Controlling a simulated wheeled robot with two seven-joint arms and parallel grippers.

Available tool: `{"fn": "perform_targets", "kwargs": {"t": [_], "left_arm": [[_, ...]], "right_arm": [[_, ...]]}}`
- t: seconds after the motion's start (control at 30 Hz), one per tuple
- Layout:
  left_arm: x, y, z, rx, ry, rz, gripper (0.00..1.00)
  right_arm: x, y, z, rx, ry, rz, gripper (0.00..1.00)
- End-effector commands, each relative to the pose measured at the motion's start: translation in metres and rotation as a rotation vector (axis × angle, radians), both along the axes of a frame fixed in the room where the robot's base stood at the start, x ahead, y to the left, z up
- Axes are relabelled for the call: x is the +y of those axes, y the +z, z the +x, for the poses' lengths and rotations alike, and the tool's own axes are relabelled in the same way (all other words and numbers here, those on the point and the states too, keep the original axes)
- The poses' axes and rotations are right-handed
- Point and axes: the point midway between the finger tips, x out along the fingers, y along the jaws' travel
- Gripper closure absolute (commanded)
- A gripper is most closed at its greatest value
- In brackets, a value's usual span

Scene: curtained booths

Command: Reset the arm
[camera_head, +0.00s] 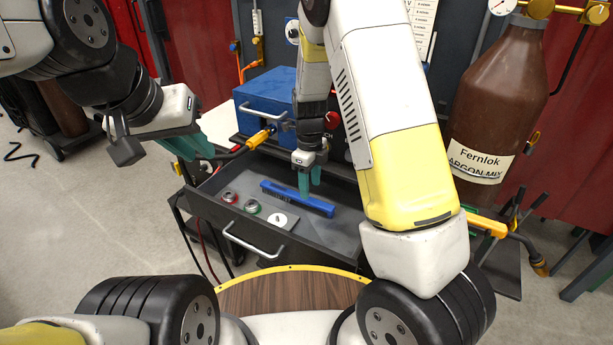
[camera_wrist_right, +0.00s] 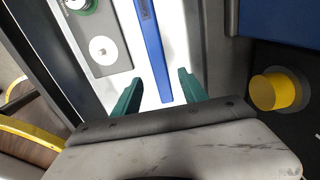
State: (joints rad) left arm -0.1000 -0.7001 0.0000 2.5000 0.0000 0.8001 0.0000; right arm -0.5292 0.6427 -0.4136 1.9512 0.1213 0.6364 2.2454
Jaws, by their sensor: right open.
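My right gripper (camera_head: 309,184) reaches down into an open grey drawer (camera_head: 196,203) over a long blue bar (camera_head: 290,196). In the right wrist view its two teal fingers (camera_wrist_right: 159,90) are spread apart. The blue bar (camera_wrist_right: 151,45) appears between them there, its near end toward the gripper; whether they touch it I cannot tell. My left gripper (camera_head: 196,143) hangs left of the drawer, teal fingertips near its left edge. Its fingers overlap in view, so its opening is unclear. I see nothing held in it.
In the drawer lie a red-ringed part (camera_head: 229,197), a green-ringed part (camera_head: 252,206) and a plate with a white disc (camera_head: 281,219). A blue box (camera_head: 266,98) stands behind. A brown gas cylinder (camera_head: 496,95) is at the right. Open floor (camera_head: 85,205) lies left.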

Motion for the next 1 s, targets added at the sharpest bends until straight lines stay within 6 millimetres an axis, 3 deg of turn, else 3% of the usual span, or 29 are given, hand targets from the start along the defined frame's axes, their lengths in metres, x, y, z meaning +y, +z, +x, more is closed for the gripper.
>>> {"fn": "perform_targets", "kwargs": {"t": [0.37, 0.57, 0.7, 1.0], "left_arm": [[0.000, 0.000, 0.000, 0.000, 0.000, 0.000, 0.78], [0.000, 0.000, 0.000, 0.000, 0.000, 0.000, 0.78], [0.000, 0.000, 0.000, 0.000, 0.000, 0.000, 0.78], [0.000, 0.000, 0.000, 0.000, 0.000, 0.000, 0.78]], "right_arm": [[-0.003, 0.052, -0.005, -0.017, 0.087, 0.036, 0.50], [-0.016, 0.118, -0.032, -0.116, 0.455, 0.129, 0.50], [-0.028, 0.164, -0.060, -0.224, 0.771, 0.147, 0.50], [-0.055, 0.240, -0.135, -0.459, 1.455, -0.019, 0.50]]}}
